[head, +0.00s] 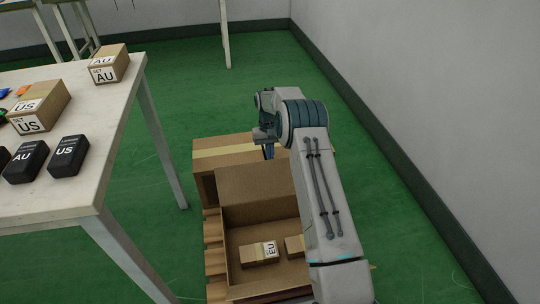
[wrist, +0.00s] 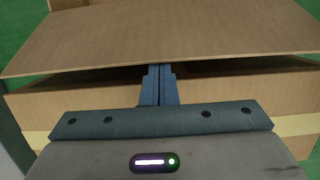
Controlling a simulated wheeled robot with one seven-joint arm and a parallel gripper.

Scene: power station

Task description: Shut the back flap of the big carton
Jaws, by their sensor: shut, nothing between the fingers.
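My gripper (head: 266,148) is shut and empty, behind the flap's far side and above a taped carton. In the wrist view the closed fingertips (wrist: 159,68) are at the flap's near edge. I cannot tell whether they touch it. My arm hides the big carton's right side.
A closed, taped carton (head: 225,153) stands right behind the big carton. Wooden slats (head: 214,240) show at its left. A small EU box (head: 258,254) lies inside. A white table (head: 95,110) with boxes is at left; a grey wall (head: 420,90) is at right.

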